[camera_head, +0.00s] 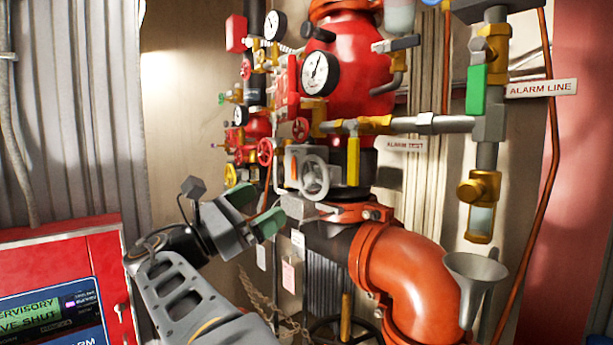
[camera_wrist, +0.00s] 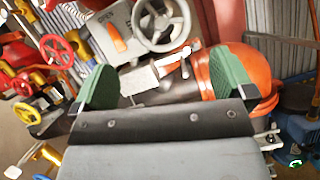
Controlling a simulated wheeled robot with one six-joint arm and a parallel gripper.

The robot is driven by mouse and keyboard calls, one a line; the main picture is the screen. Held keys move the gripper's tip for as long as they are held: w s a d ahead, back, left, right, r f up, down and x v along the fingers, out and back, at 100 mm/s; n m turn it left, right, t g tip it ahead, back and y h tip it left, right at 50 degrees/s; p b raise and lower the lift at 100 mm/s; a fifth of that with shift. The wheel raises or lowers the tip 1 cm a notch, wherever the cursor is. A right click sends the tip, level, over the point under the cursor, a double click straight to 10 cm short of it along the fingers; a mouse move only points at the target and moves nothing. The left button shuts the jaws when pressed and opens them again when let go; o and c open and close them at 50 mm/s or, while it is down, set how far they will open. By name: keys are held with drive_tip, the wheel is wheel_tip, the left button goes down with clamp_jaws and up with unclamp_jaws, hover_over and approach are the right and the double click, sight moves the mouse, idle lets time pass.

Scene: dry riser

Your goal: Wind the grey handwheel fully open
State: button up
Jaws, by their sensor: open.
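The grey handwheel (camera_head: 315,178) is a spoked ring on the front of a grey gearbox (camera_head: 297,158), near the middle of the head view. It also shows at the top of the wrist view (camera_wrist: 162,22). The gearbox face carries an orange pointer (camera_wrist: 116,38) and lettering that seems to read OPEN. My gripper (camera_head: 254,209) has green finger pads and is open and empty. It is to the lower left of the handwheel, apart from it. In the wrist view the pads (camera_wrist: 165,82) spread wide below the wheel, with a light grey plate visible between them.
A large orange pipe elbow (camera_head: 412,278) curves down below and right of the wheel. A funnel (camera_head: 475,280) stands right of it. Small red handwheels (camera_head: 265,151) and a yellow one (camera_head: 231,175) crowd the left. A red panel (camera_head: 75,270) stands at lower left.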

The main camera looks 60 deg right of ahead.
sight(310, 175)
drive_tip(key=p+x, duration=0.3)
drive_tip(key=x, duration=0.8)
drive_tip(key=shift+d, duration=0.1)
drive_tip(key=c, duration=0.5)
drive_tip(key=n+t+p, duration=0.1)
drive_tip(key=n+t, duration=0.1)
drive_tip(key=n, duration=0.1)
drive_tip(key=shift+r+n+h, duration=0.15)
drive_tip(key=shift+n+h, duration=0.15)
drive_tip(key=shift+h, duration=0.1)
drive_tip(key=shift+n, duration=0.3)
drive_tip(key=o, duration=0.5)
drive_tip(key=b+v, duration=0.4)
drive_tip(key=v, duration=1)
drive_tip(key=shift+s, duration=0.1)
